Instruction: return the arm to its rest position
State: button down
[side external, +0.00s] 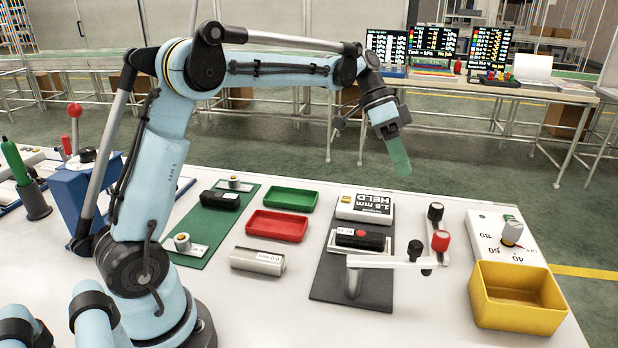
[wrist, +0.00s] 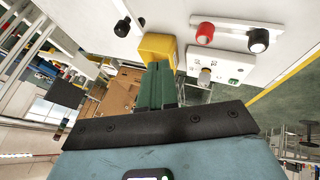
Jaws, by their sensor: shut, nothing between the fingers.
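My gripper (side external: 399,155) has green fingers and hangs at the end of my arm, above and behind the white table (side external: 235,308). The fingers are together with nothing between them, pointing down. In the wrist view the green fingers (wrist: 160,84) lie side by side in the middle, in front of the yellow bin. My gripper is clear of everything on the table.
A yellow bin (side external: 516,316) stands at the table's front right, beside a white dial panel (side external: 488,228). A lever fixture (side external: 405,262) with red and black knobs is in the middle. Red (side external: 277,226) and green (side external: 290,200) trays lie left of it. Monitors (side external: 433,42) stand behind.

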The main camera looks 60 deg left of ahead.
jog(key=s+f+n+t+y, duration=0.2)
jog(key=s+n+t+y, duration=0.1)
jog(key=s, duration=0.6)
jog(key=s+f+n+t+y, duration=0.3)
jog(key=s+n+y, duration=0.1)
jog(key=s, duration=0.5)
jog(key=shift+a+f+n+t, duration=0.25)
jog(key=shift+n+t, duration=0.15)
jog(key=shift+n, duration=0.2)
